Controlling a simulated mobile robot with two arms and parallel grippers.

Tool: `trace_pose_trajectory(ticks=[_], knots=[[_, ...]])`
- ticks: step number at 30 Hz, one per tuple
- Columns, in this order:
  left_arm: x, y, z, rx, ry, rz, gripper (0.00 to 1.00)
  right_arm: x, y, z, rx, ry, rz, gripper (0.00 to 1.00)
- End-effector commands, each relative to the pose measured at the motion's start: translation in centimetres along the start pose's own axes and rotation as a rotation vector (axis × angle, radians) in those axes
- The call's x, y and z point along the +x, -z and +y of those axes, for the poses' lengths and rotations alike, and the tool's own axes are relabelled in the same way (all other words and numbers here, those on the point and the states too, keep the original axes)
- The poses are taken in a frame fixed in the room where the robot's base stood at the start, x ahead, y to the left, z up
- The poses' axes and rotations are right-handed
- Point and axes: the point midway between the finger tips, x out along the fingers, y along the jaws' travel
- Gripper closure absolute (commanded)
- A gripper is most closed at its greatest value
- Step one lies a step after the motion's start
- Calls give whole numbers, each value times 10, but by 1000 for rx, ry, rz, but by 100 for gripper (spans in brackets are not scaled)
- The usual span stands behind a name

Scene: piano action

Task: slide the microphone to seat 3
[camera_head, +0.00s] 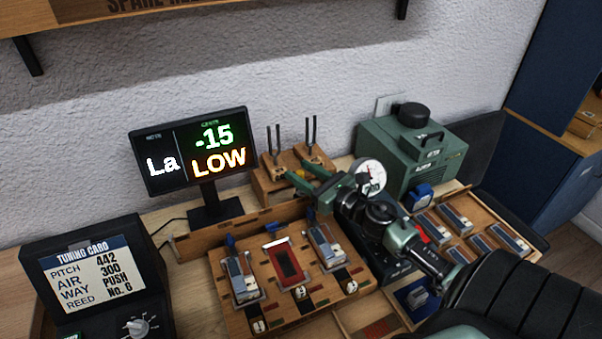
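A wooden block (257,306) holds several reed plates in a row, with small numbered discs along its front edge that are too small to read surely. The plates include a blue-grey left one (241,274), a red middle one (287,264) and a blue-grey right one (325,244). Small blue pieces stand behind them along a wooden rail (243,226). I cannot clearly pick out the microphone; it may be hidden by my arm. My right gripper (311,190) is above the rail's right end, its green fingers apart, with nothing visible between them. My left gripper is out of view.
A display (193,152) reads La, -15, LOW. A tuning card (90,270) stands at left. A wooden stand with forks (291,166) is behind my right gripper. A green machine (412,146) and a tray of more reeds (517,228) are at right.

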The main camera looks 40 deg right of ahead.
Motion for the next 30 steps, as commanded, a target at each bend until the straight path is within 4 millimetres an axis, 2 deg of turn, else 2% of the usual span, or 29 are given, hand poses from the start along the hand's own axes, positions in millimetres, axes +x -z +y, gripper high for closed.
trace_pose_trajectory(ticks=[7,15,21,30], knots=[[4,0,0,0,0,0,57,-8,2,1,1,-1,0,57],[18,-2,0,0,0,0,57,-50,4,0,3,0,2,57],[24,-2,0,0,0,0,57,-74,2,-1,2,1,0,57],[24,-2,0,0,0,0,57,-79,0,-1,1,1,-1,57]])
